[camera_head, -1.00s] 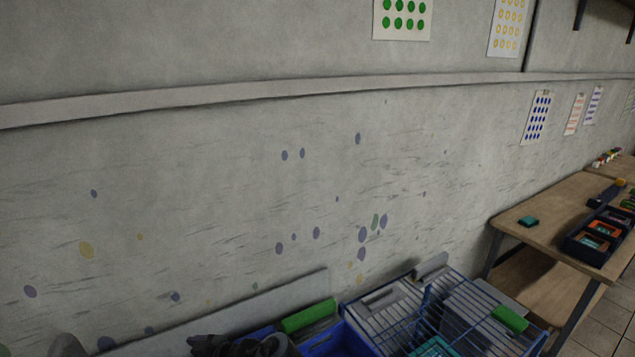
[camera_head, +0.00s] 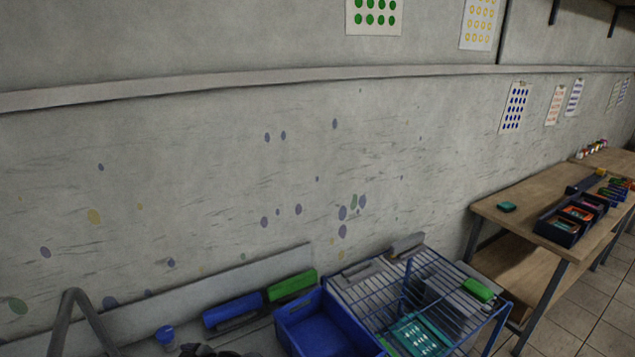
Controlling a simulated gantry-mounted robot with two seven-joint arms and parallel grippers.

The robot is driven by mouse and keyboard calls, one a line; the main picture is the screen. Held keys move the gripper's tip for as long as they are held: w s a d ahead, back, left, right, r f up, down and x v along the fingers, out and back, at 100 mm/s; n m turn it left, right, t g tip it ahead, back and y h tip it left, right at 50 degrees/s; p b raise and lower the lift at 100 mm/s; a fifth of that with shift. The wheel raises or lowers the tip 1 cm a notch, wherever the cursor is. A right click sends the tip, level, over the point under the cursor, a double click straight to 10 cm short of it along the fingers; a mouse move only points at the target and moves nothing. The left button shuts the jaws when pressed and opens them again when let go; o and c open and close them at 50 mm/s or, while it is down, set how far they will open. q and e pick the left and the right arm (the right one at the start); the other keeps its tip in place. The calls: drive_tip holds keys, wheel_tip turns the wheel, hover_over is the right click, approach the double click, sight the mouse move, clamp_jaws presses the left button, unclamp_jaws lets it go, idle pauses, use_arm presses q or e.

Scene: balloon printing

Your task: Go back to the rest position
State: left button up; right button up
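My grippers cannot be made out clearly. A dark shape at the bottom edge, left of the blue bin, may be part of my arm, but its fingers are not visible. A blue bin (camera_head: 325,325) stands on the worktop at the bottom centre. A blue wire rack (camera_head: 450,290) stands to its right and holds grey plates and a teal printed frame (camera_head: 421,337).
A wooden table (camera_head: 510,208) at the right carries a dark compartment tray (camera_head: 556,230) and a teal block (camera_head: 506,206). Printed sheets hang on the paint-spotted wall.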

use_arm(q)
drive_tip(key=s+f+m+t+h, duration=0.4)
drive_tip(key=s+f+m+h, duration=0.2)
drive_tip(key=s+f, duration=0.15)
drive_tip(key=s+d+r+m+g+h, duration=0.15)
drive_tip(key=s+d+m, duration=0.25)
drive_tip(key=s, duration=0.5)
drive_tip(key=s+d+r+m+g+h, duration=0.1)
drive_tip(key=s+d+m+g+h, duration=0.2)
drive_tip(key=s, duration=0.6)
drive_tip(key=s+d+r+m+h, duration=0.1)
drive_tip(key=s+d+r+m, duration=0.1)
drive_tip(key=s+d+m, duration=0.5)
wheel_tip(320, 180, down, 11)
drive_tip(key=s+a+n+b, duration=0.1)
drive_tip(key=s+n+b, duration=0.2)
drive_tip(key=b, duration=0.8)
use_arm(e)
wheel_tip(320, 180, down, 11)
use_arm(q)
wheel_tip(320, 180, up, 31)
drive_tip(key=p, duration=3.1)
drive_tip(key=shift+w+r, duration=0.15)
drive_tip(key=shift+w, duration=0.1)
use_arm(e)
wheel_tip(320, 180, up, 31)
drive_tip(key=shift+s+d, duration=0.15)
drive_tip(key=shift+s, duration=0.05)
